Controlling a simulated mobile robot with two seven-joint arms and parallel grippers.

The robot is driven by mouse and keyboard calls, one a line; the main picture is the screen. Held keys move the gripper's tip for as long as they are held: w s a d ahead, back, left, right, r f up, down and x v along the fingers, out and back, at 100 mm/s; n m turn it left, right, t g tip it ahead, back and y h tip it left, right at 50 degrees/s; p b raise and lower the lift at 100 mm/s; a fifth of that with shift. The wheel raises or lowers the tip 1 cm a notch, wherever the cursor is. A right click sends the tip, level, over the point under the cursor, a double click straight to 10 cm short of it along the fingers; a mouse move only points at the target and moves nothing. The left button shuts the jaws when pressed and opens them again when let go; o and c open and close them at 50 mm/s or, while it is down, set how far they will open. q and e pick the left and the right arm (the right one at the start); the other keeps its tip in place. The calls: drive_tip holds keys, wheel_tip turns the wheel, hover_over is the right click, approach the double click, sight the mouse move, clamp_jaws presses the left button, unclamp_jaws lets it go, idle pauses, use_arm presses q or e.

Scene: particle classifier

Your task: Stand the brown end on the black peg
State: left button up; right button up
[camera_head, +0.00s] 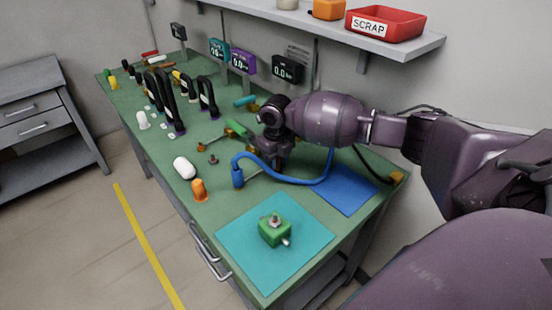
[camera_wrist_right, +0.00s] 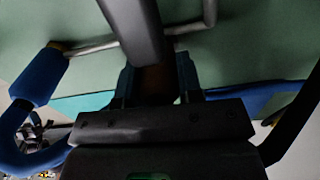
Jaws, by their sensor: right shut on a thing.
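My right gripper (camera_head: 279,166) is low over the green bench, beside the blue hose. In the right wrist view my right gripper (camera_wrist_right: 158,85) is shut on a brown piece (camera_wrist_right: 155,82), which shows dimly between the fingers. A dark bar (camera_wrist_right: 135,25) runs up from there and hides part of it. In the head view the held piece is hidden by the gripper. A small dark peg-like piece (camera_head: 213,160) stands on the bench left of the gripper; I cannot tell whether it is the black peg. My left gripper is not in view.
A blue hose (camera_head: 262,179) curves close around the gripper. A white piece (camera_head: 184,168), an orange piece (camera_head: 199,190) and several black handles stand to the left. A green block (camera_head: 274,232) sits on a teal mat (camera_head: 236,238) in front. A blue mat (camera_head: 343,190) lies right.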

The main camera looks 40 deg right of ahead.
drive_tip(key=o, duration=1)
drive_tip(key=shift+r, duration=0.3)
wheel_tip(320, 180, up, 9)
drive_tip(key=shift+f+p, duration=0.1)
drive_tip(key=shift+p, duration=0.55)
drive_tip(key=shift+r, duration=0.65)
